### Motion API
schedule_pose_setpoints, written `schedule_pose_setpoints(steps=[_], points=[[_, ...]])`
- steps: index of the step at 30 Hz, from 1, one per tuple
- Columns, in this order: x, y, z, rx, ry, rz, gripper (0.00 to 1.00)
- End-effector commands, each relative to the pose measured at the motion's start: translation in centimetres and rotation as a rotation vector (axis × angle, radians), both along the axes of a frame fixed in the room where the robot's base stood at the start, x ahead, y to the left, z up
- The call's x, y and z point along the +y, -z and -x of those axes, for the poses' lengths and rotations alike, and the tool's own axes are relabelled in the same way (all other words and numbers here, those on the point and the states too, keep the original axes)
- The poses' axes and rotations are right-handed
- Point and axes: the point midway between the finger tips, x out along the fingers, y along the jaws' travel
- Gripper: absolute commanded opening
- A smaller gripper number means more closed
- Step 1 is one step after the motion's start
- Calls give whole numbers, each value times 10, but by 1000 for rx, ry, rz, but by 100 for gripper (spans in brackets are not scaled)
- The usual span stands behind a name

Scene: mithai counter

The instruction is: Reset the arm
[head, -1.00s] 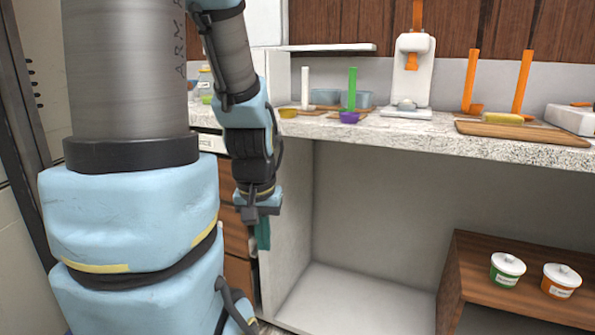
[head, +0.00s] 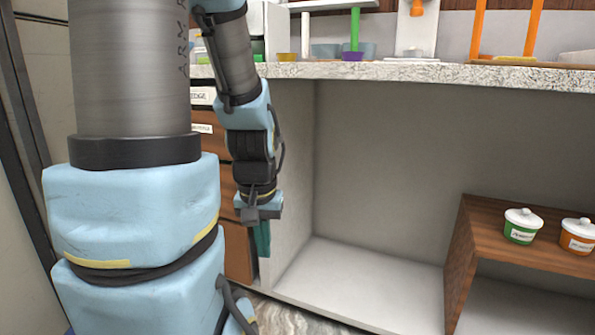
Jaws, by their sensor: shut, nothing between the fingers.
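My arm hangs at the left of the head view, its large blue and grey links filling much of that side. My gripper (head: 262,238) points down at the end of the arm, below the counter's height. Its teal fingers are shut and hold nothing. It shows in front of the cabinet's left side panel and the wooden drawers, with no visible contact.
The stone counter (head: 430,72) runs across the top with tools and bowls on it. The open cabinet bay (head: 380,150) below has a wooden shelf (head: 478,225) bearing a green jar (head: 521,228) and an orange jar (head: 577,238). Labelled wooden drawers (head: 240,262) stand behind my arm.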

Motion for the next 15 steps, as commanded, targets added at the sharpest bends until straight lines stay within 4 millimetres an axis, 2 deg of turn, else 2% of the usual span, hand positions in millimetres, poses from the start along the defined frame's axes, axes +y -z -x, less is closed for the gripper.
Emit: schedule_pose_setpoints(steps=[1, 10, 15], points=[[0, -14, 0, -2, 0, 0, 0], [0, -50, -1, -2, 0, 0, 0], [0, -81, -1, -2, 0, 0, 0]])
